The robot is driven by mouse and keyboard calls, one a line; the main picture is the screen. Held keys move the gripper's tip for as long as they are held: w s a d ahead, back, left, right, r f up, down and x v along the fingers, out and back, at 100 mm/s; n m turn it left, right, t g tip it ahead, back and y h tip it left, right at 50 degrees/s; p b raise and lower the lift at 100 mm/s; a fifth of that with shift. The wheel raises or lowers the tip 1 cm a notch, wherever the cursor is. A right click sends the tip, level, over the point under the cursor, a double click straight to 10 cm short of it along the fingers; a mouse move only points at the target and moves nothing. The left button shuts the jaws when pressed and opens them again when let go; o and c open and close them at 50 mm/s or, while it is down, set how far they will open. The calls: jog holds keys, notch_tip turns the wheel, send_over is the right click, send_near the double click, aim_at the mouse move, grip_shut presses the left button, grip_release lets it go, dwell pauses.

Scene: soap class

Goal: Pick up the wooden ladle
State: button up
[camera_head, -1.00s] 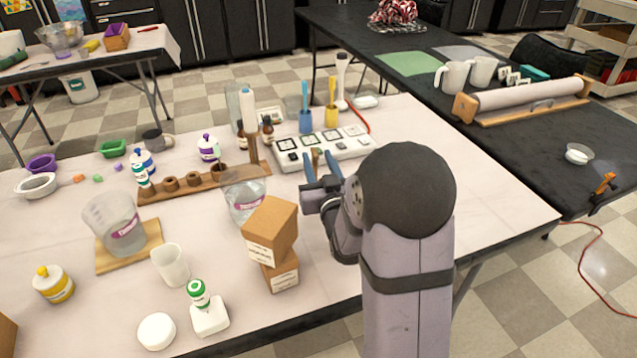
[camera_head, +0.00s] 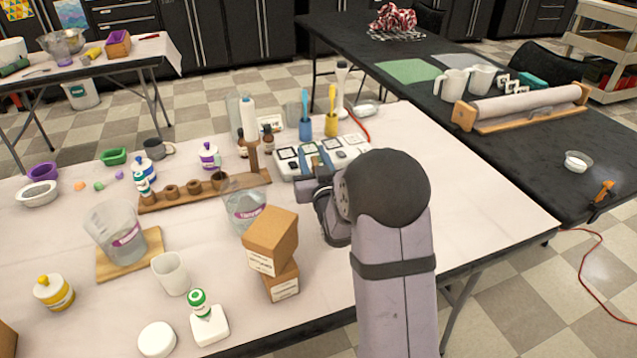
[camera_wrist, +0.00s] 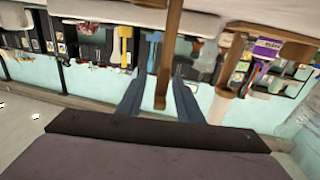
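A brown wooden stick (camera_wrist: 167,55), which I take to be the ladle, runs down from the top edge in the wrist view and ends between the fingers. The wrist picture is upside down, so the stick stands upright. My gripper (camera_wrist: 161,82) is open, with one blue finger on each side and gaps between them and the wood. In the head view my gripper (camera_head: 318,160) is in front of the white multi-panel plate (camera_head: 345,148); my arm and fingers mostly hide the ladle there, and its lower end is not visible.
A wooden rack with a post (camera_head: 253,155) and a water beaker (camera_head: 244,212) stand left of my gripper. Stacked cardboard boxes (camera_head: 270,240) are in front. The tabletop right of my arm is clear.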

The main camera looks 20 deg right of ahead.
jog(key=shift+w+d, duration=0.1)
jog(key=shift+w, duration=0.45)
jog(key=shift+c, duration=0.6)
grip_shut()
jog(key=shift+r, duration=0.15)
notch_tip(320, 180, up, 10)
jog(key=p, duration=0.1)
